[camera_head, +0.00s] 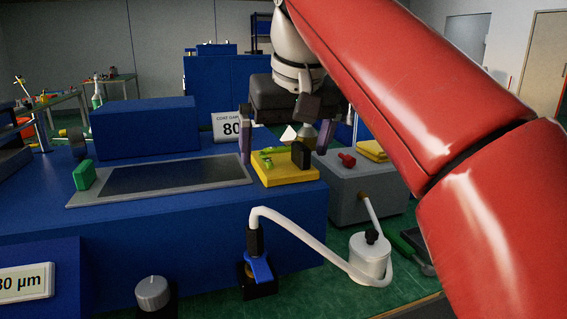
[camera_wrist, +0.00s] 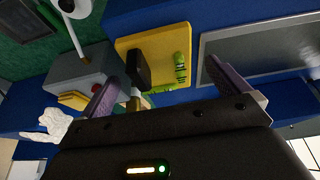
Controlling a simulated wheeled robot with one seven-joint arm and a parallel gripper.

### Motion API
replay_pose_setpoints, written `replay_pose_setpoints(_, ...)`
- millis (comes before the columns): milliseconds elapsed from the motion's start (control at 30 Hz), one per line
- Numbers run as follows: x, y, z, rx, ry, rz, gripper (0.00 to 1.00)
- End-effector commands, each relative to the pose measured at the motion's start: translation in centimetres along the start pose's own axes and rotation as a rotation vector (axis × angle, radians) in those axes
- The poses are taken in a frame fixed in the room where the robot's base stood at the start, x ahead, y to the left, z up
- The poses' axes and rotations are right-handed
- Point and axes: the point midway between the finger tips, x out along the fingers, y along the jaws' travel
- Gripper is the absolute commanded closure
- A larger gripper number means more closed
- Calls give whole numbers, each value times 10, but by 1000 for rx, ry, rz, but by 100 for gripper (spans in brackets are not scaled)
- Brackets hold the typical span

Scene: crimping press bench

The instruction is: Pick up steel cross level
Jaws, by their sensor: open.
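What looks like the steel cross level (camera_head: 268,157) lies on a yellow block (camera_head: 287,176) at the right end of the blue bench; its green vials show most clearly. In the wrist view the level (camera_wrist: 180,69) lies near the yellow block's edge. A black upright piece (camera_head: 301,156) stands beside the vials; I cannot tell whether it belongs to the level. My gripper (camera_head: 285,148) is open above the block, with one purple finger to each side. In the wrist view my gripper (camera_wrist: 163,80) has the level and black piece between its fingers, apparently untouched.
A dark plate in a grey frame (camera_head: 85,201) lies left of the block. A grey box (camera_head: 352,207) with a red knob (camera_head: 347,160) stands right. A white hose (camera_head: 305,235) runs in front to a white canister (camera_head: 370,262). A green block (camera_head: 84,175) sits far left.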

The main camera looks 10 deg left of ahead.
Motion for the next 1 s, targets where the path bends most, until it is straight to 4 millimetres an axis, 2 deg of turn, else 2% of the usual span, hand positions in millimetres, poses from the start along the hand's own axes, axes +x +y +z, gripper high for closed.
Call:
replay_pose_setpoints(167, 18, 0, 0, -2, 0, -2, 0)
replay_pose_setpoints(433, 22, 0, 0, -2, -2, -1, 0)
replay_pose_setpoints(833, 24, 1, 1, 0, -7, 3, 51)
replay_pose_setpoints(1000, 25, 2, 1, 0, -8, 4, 51)
